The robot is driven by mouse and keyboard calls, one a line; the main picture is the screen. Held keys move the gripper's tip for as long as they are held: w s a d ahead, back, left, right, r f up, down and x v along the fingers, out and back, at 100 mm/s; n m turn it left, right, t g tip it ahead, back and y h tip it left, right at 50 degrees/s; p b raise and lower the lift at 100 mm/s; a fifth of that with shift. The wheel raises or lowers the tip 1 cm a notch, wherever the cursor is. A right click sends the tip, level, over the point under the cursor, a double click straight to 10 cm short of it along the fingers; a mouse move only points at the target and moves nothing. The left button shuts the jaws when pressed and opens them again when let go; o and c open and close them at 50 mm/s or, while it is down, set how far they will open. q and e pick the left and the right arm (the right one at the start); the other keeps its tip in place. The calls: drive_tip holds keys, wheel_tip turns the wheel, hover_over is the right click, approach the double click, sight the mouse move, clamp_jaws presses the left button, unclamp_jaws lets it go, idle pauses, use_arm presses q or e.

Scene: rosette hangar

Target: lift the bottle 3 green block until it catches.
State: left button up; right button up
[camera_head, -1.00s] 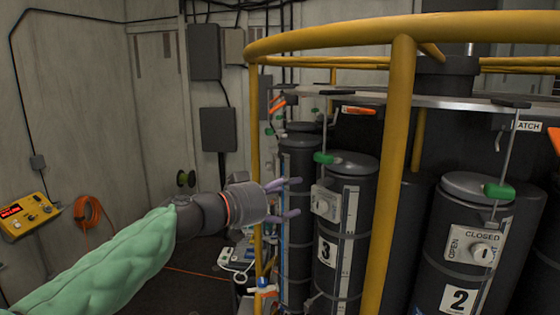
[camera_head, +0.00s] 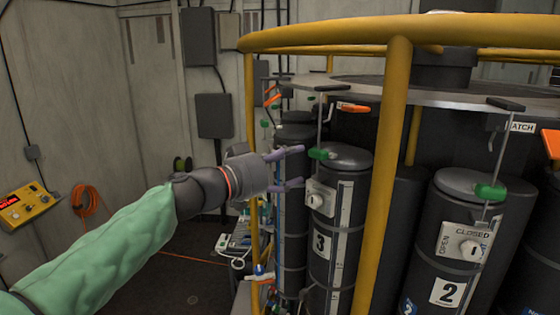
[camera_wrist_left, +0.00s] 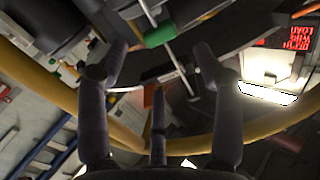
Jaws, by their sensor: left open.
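The bottle 3 green block (camera_head: 320,154) sits on a thin vertical rod at the top of the dark bottle 3 (camera_head: 323,244). My left gripper (camera_head: 302,167) is open, its purple fingers pointing right, just left of the block and apart from it in the head view. In the left wrist view the green block (camera_wrist_left: 160,36) shows on its rod beyond and between the spread fingers (camera_wrist_left: 160,62). Nothing is held. My right gripper is not in view.
A yellow rail (camera_head: 392,150) rings the bottles, with an upright post right of bottle 3. Bottle 2 (camera_head: 455,262) has its own green block (camera_head: 490,191). An orange handle (camera_head: 354,108) lies above bottle 3. A yellow control box (camera_head: 22,210) stands far left.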

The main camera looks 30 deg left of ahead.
sight(314, 155)
use_arm(q)
drive_tip(key=shift+p+x, duration=1.8)
drive_tip(key=shift+x, duration=2)
drive_tip(key=shift+b, duration=0.3)
drive_tip(key=shift+w, duration=0.1)
clamp_jaws()
